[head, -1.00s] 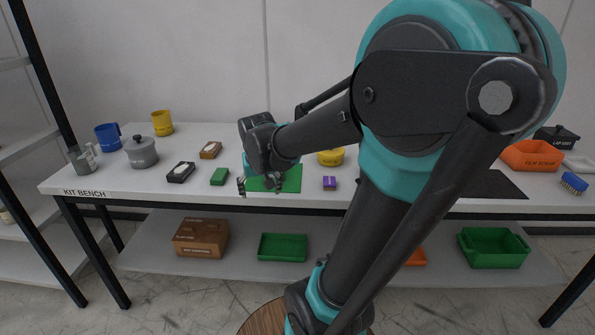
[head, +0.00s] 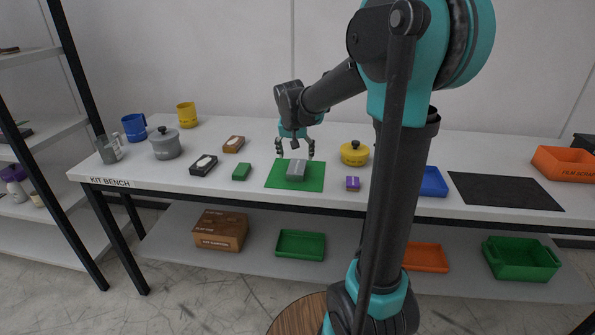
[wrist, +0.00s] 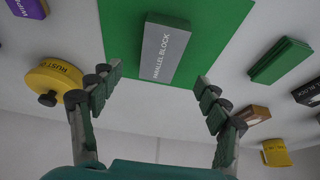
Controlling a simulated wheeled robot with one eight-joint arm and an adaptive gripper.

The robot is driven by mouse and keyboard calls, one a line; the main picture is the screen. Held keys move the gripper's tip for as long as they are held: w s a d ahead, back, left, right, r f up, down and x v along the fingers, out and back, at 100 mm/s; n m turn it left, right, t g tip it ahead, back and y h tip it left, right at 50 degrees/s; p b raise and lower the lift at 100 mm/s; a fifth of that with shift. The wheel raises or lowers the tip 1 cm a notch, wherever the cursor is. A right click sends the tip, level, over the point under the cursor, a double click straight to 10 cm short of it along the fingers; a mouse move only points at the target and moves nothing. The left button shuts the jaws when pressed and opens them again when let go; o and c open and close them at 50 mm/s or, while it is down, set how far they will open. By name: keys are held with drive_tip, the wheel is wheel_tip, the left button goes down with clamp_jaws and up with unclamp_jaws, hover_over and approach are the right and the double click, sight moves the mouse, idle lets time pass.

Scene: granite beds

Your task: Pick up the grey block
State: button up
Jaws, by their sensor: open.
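The grey block (head: 296,170) lies on a green mat (head: 312,184) on the bench. In the wrist view the grey block (wrist: 165,50) shows the words "PARALLEL BLOCK" and lies on the green mat (wrist: 218,30). My gripper (head: 295,151) is above the block, just over its far end, with its fingers pointing down. In the wrist view my gripper (wrist: 155,88) has its two fingers spread wide, one on each side of the block's near end, with nothing between them. The fingers look apart from the block.
On the bench, a green block (head: 242,172) and a dark box (head: 204,164) lie left of the mat. A yellow pot (head: 354,153) and a purple box (head: 353,183) stand right of it. A blue tray (head: 433,182) and black mat (head: 505,191) lie farther right.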

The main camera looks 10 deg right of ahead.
sight(297, 166)
drive_tip(key=shift+x, duration=3.7)
drive_tip(key=shift+c, duration=0.6)
clamp_jaws()
